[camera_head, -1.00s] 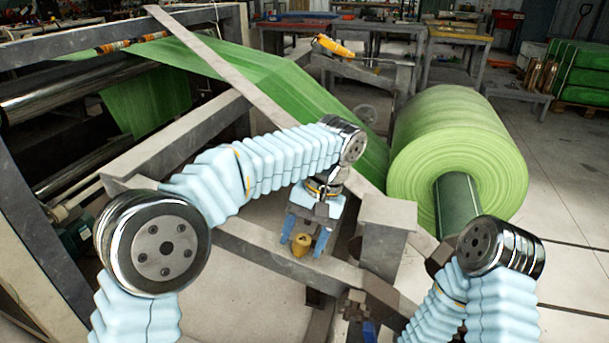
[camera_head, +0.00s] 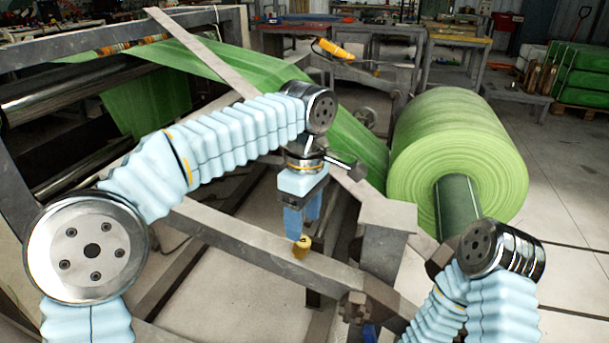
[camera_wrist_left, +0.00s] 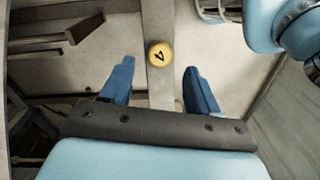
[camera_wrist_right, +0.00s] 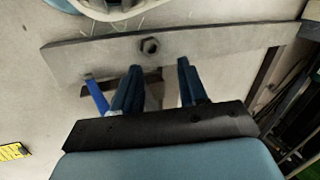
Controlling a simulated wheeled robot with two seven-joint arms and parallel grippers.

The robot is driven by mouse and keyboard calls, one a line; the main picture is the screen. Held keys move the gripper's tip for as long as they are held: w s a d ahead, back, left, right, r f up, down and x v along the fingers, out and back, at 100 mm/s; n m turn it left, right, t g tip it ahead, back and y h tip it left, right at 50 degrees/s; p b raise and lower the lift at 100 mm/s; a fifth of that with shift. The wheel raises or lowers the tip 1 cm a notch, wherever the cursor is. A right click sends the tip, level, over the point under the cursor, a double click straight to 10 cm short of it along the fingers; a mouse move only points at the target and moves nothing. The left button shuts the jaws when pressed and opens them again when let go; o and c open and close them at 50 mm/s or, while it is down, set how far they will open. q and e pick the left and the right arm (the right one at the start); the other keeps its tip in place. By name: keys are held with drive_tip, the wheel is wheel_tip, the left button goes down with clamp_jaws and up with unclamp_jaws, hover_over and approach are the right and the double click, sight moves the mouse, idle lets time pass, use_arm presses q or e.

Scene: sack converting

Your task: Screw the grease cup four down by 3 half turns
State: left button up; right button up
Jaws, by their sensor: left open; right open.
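The grease cup four (camera_head: 302,246) is a small brass cup on the grey frame beam. In the left wrist view its round yellow top with a 4 (camera_wrist_left: 160,54) lies ahead of and between the fingertips. My left gripper (camera_head: 305,232) points down by the cup with blue fingers. In the left wrist view it (camera_wrist_left: 158,77) is open and empty, apart from the cup. My right gripper (camera_wrist_right: 160,70) is open and empty in the right wrist view, near a grey bar with a hex nut (camera_wrist_right: 150,46). Its fingers are hardly visible in the head view.
A grey beam (camera_head: 250,236) runs under the cup. A grey block-topped post (camera_head: 386,225) stands right of it. A large green roll (camera_head: 455,150) is behind, and a green web (camera_head: 270,85) slopes down toward it. A blue piece (camera_wrist_right: 97,96) is left of my right gripper.

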sight(305, 238)
use_arm(q)
wheel_tip(305, 238, up, 8)
drive_tip(key=shift+w, duration=0.15)
drive_tip(key=shift+d, duration=0.1)
